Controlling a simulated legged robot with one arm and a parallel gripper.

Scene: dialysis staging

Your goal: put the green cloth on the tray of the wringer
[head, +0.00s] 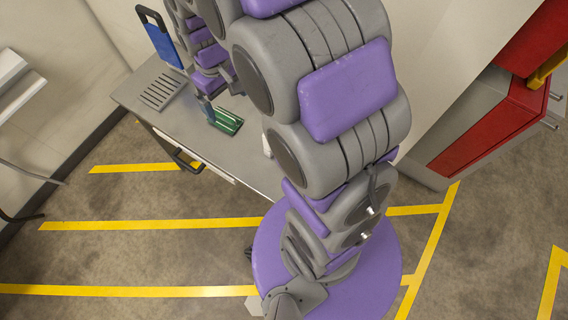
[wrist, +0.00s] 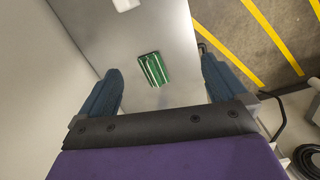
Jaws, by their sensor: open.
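The green cloth (head: 229,122) lies folded on the grey table, with pale stripes on it. In the wrist view the cloth (wrist: 153,70) shows in the gap between my fingers, beyond them and touching neither. My gripper (wrist: 160,66) is open and empty, pointing down at the table. In the head view my gripper (head: 207,108) is beside the cloth's left edge, partly hidden by my arm. The wringer (head: 160,36) has a blue panel and a black handle, at the table's far left end. Its slotted grey tray (head: 162,92) lies in front of the panel and looks empty.
The grey table (head: 215,150) is clear between the tray and the cloth. A small white object (head: 266,146) stands on the table right of the cloth; a white object (wrist: 125,4) also shows in the wrist view. A red cabinet (head: 490,130) stands at right.

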